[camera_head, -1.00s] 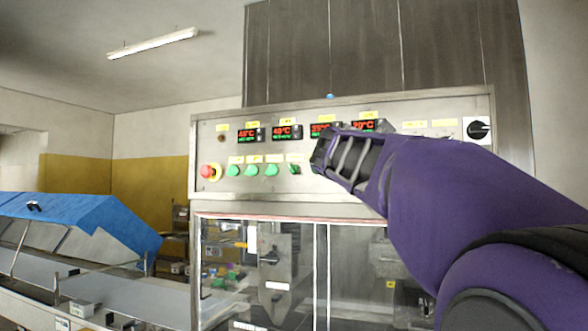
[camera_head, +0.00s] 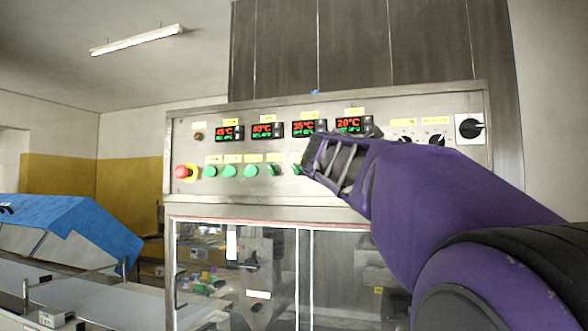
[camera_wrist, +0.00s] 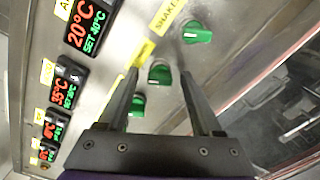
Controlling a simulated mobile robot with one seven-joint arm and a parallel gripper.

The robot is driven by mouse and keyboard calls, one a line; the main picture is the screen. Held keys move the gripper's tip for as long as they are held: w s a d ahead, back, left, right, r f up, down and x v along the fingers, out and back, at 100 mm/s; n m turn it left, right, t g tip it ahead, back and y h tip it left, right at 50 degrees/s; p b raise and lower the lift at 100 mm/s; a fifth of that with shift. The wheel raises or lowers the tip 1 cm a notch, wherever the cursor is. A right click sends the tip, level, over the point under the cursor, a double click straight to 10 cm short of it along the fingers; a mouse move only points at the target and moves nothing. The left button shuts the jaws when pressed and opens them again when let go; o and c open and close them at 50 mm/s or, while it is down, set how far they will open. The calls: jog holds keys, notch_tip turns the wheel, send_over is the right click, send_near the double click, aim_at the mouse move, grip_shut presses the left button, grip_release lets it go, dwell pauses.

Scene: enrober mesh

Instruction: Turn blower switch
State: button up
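The control panel (camera_head: 330,188) carries a row of green switches. The rightmost green switch seen in the head view (camera_head: 297,169) is just left of my gripper (camera_head: 312,160), with another green switch (camera_head: 273,168) beside it. In the wrist view my gripper (camera_wrist: 160,78) is open, its two dark fingers apart, pointing at the panel. A green switch (camera_wrist: 160,73) shows between the fingers. Another green switch (camera_wrist: 197,31), near a label reading "SHAKER", lies beyond the fingertips. A third (camera_wrist: 138,104) shows by the left finger. I cannot read which label says blower. Contact is not visible.
Temperature displays (camera_head: 230,133) sit above the switches. A red emergency button (camera_head: 181,172) is at the panel's left end and a black rotary switch (camera_head: 472,128) at its right. Glazed doors (camera_head: 335,265) lie below. A blue-covered conveyor (camera_head: 75,232) stands left.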

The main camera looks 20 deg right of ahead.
grip_shut()
dwell(0.3)
jog(key=m+b, duration=0.7)
jog(key=m, duration=0.5)
jog(key=shift+f, duration=0.1)
dwell(0.5)
